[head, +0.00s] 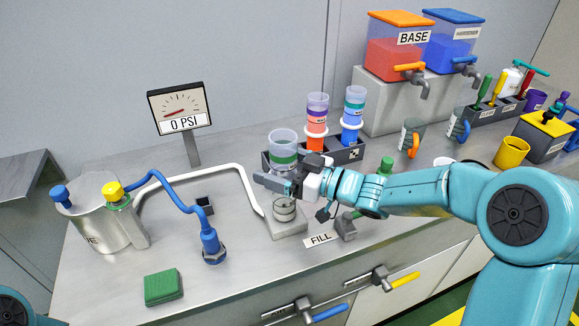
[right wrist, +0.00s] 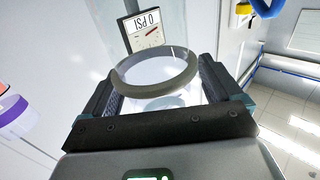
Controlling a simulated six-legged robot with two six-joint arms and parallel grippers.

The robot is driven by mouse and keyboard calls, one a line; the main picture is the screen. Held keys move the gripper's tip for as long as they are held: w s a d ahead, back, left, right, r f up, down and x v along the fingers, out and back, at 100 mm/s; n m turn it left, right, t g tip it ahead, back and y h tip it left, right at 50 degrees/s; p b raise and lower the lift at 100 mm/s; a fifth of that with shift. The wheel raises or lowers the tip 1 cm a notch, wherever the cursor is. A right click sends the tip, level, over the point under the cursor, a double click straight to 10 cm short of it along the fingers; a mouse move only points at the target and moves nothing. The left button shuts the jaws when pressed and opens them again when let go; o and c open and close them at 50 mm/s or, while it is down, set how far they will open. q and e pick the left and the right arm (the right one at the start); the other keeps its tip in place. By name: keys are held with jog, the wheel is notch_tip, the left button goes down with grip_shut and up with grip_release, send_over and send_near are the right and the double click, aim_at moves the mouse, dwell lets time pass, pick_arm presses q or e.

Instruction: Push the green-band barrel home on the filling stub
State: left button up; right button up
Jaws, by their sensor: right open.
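The green-band barrel (head: 283,142) is clear with a wide rim and stands upright above the filling stub's grey block (head: 288,229), by the FILL label. Its middle is hidden behind my right gripper (head: 282,182). A clear round part shows below the gripper at the block; I cannot tell whether it is barrel or stub, nor how far the barrel is seated. In the right wrist view a grey ring and clear wall, seemingly the barrel (right wrist: 157,76), show between the two dark fingers of my right gripper (right wrist: 160,98), which is open around it. My left gripper is out of view.
A rack (head: 347,153) with red and blue barrels stands behind. A gauge (head: 180,109) reads 0 PSI. A metal pot (head: 92,222) with a blue hose (head: 177,200) and a green block (head: 163,287) are at left. Mugs and dispensers stand at right.

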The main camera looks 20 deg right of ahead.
jog(key=v, duration=1.6)
jog(key=shift+s+r, duration=0.1)
jog(key=shift+s, duration=0.1)
